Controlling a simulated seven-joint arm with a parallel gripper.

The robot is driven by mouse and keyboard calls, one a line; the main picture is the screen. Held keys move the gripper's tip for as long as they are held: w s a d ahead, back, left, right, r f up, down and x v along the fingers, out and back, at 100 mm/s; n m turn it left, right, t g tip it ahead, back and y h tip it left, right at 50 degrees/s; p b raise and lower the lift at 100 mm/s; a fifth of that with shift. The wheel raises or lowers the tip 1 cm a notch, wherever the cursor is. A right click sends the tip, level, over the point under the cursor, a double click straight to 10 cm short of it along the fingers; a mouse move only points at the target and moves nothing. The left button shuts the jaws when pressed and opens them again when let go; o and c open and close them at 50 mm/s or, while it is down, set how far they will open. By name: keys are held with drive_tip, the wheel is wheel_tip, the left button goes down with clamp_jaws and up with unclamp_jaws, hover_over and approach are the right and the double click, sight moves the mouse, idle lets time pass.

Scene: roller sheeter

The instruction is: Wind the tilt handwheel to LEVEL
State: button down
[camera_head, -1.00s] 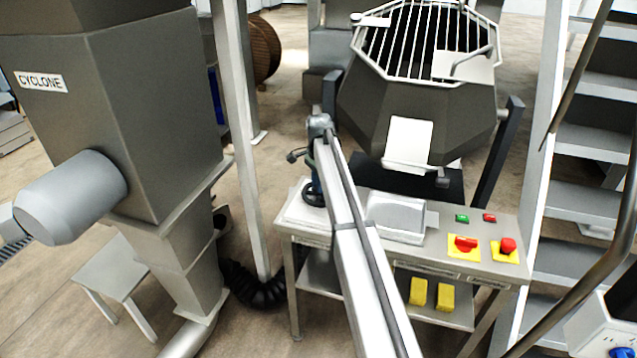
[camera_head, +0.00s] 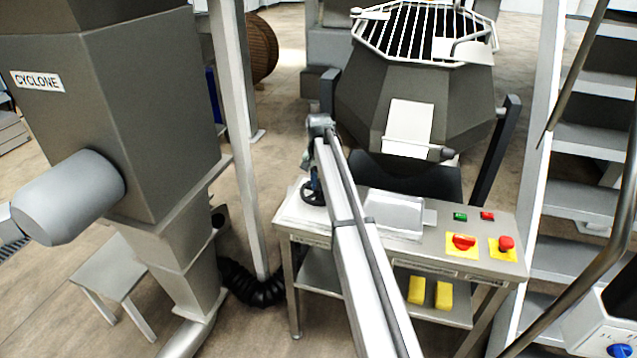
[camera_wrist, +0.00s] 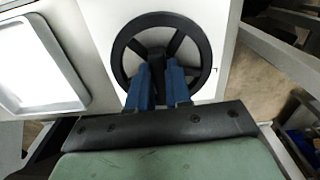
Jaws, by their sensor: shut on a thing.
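The black spoked handwheel (camera_wrist: 204,48) lies on the pale table top in the wrist view. A small part of it (camera_head: 310,196) shows beside my arm in the head view. My gripper (camera_wrist: 158,78) reaches over its near rim, with two blue fingers shut on a dark part near the wheel's middle. The fingers hide whether that part is a grip, spoke or hub. The dark faceted vessel (camera_head: 365,115) with a barred top stands behind the table, its pale front plate (camera_head: 409,127) facing me. No LEVEL mark is readable.
The steel table (camera_head: 405,252) carries a pale tray (camera_head: 396,214), green and red buttons and a red knob (camera_head: 463,242). Yellow blocks (camera_head: 417,290) lie on its lower shelf. A post (camera_head: 235,150) and the cyclone (camera_head: 130,100) stand left; stairs (camera_head: 570,205) stand right.

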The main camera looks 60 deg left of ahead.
sight(319, 186)
idle(0.3)
drive_tip(key=c, duration=1)
unclamp_jaws()
drive_tip(key=shift+c, duration=0.2)
drive_tip(key=shift+r, duration=0.15)
wheel_tip(319, 186, up, 14)
drive_tip(key=shift+f, duration=0.2)
drive_tip(key=f, duration=0.4)
drive_tip(key=w+a+f, duration=0.1)
drive_tip(key=f, duration=0.4)
drive_tip(key=w+a+f, duration=0.1)
drive_tip(key=f, duration=0.4)
drive_tip(key=shift+a+f, duration=0.1)
drive_tip(key=shift+a, duration=0.05)
